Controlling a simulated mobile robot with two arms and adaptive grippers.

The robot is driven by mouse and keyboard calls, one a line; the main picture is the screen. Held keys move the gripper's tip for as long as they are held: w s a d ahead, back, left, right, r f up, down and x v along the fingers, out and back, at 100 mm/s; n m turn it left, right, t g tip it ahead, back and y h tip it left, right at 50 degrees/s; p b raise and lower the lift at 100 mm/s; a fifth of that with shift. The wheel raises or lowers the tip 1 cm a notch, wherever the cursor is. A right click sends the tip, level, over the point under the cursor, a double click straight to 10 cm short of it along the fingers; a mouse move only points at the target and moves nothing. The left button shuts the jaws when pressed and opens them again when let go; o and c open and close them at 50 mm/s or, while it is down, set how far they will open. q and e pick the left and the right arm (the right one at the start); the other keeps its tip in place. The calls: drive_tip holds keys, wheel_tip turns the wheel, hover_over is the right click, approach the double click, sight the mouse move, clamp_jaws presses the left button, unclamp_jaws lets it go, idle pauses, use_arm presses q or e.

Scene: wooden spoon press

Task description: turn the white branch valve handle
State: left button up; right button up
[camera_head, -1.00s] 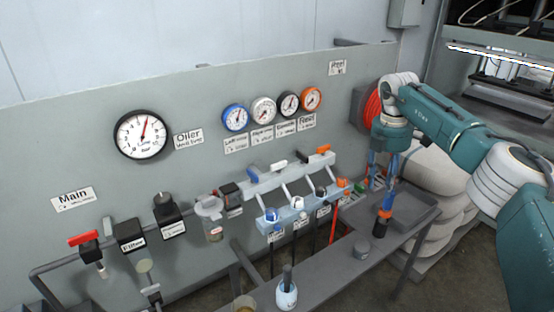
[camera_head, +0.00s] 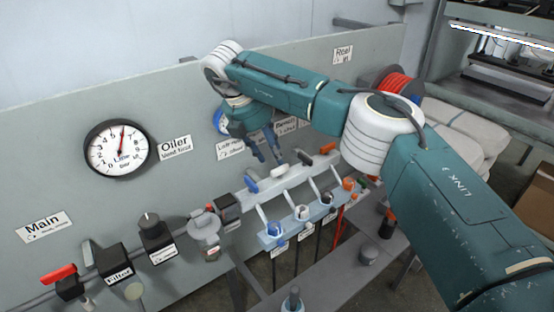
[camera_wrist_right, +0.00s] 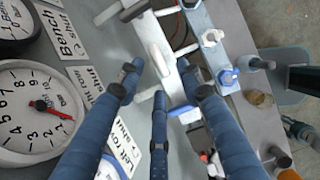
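The white branch valve handle (camera_head: 279,169) sits on the grey manifold, between the blue handle (camera_head: 251,184) and the black handle (camera_head: 304,157). My right gripper (camera_head: 268,157) hangs just above it with blue fingers pointing down. In the right wrist view the white handle (camera_wrist_right: 158,58) shows between the spread fingertips of the open gripper (camera_wrist_right: 158,74). I see no clear contact, and the exact gap is hard to tell. The blue handle (camera_wrist_right: 180,111) lies nearby, partly beside a finger. My left gripper is not in view.
An orange handle (camera_head: 327,148) is farther right on the manifold. My arm covers most of the small gauges. A large gauge (camera_head: 119,148) and a red main handle (camera_head: 57,274) are at left. A grey bench (camera_head: 325,270) stands in front.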

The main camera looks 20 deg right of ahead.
sight(279, 167)
drive_tip(key=x, duration=0.2)
drive_tip(key=p+x, duration=0.1)
drive_tip(key=shift+w+f, duration=0.3)
drive_tip(key=x, duration=0.3)
drive_tip(key=shift+w+p, duration=0.15)
drive_tip(key=shift+p, duration=0.25)
drive_tip(key=shift+f, duration=0.1)
drive_tip(key=c, duration=0.5)
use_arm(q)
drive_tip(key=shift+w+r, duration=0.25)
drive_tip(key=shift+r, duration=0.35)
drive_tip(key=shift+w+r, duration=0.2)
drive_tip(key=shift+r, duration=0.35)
use_arm(e)
clamp_jaws()
